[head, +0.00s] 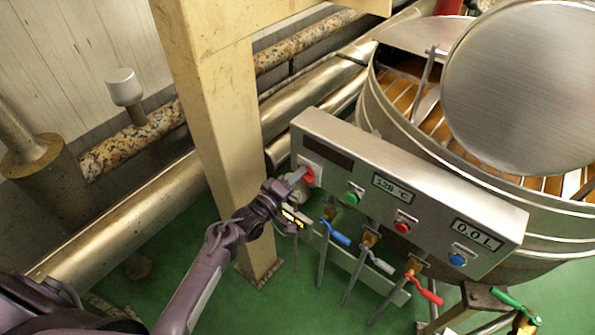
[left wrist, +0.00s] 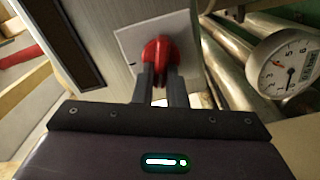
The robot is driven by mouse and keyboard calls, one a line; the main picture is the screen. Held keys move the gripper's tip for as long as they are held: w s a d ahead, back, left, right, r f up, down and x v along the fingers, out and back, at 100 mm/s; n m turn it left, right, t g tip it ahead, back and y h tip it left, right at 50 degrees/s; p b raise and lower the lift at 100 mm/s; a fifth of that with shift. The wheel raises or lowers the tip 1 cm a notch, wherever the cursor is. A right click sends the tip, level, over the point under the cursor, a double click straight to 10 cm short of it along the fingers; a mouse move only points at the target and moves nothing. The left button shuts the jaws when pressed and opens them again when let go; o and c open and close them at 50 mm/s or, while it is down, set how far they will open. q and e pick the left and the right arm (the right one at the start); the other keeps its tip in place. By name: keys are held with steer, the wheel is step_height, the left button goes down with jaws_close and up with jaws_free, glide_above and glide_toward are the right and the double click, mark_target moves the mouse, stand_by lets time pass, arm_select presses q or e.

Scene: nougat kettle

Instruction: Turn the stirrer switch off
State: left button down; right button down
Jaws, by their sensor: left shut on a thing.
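A red rotary switch (head: 308,175) sits on a pale square plate at the left end of the steel control panel (head: 445,205). My left gripper (head: 299,181) reaches it from the left and is shut on it. In the left wrist view, the red switch (left wrist: 158,52) stands between the two dark fingertips of my left gripper (left wrist: 159,78), with the pale plate behind it. Any marking by the switch is too small to read. My right gripper does not show.
The panel carries a green button (head: 353,197), a red button (head: 402,227), a blue button (head: 457,260) and displays. Valves with coloured handles hang below. The round kettle (head: 480,190) stands behind. A beige post (head: 222,120) rises left of the panel; a gauge (left wrist: 283,68) is near the gripper.

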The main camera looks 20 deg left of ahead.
arm_select(q)
steer(key=shift+f+n+p, duration=0.15)
steer(key=shift+n+p, duration=0.65)
steer(key=shift+n, duration=1.2)
steer(key=c, duration=1.5)
jaws_free()
steer(key=shift+w+f, duration=0.1)
steer(key=shift+o, duration=0.2)
steer(key=b+v, duration=0.1)
steer(key=v, duration=0.7)
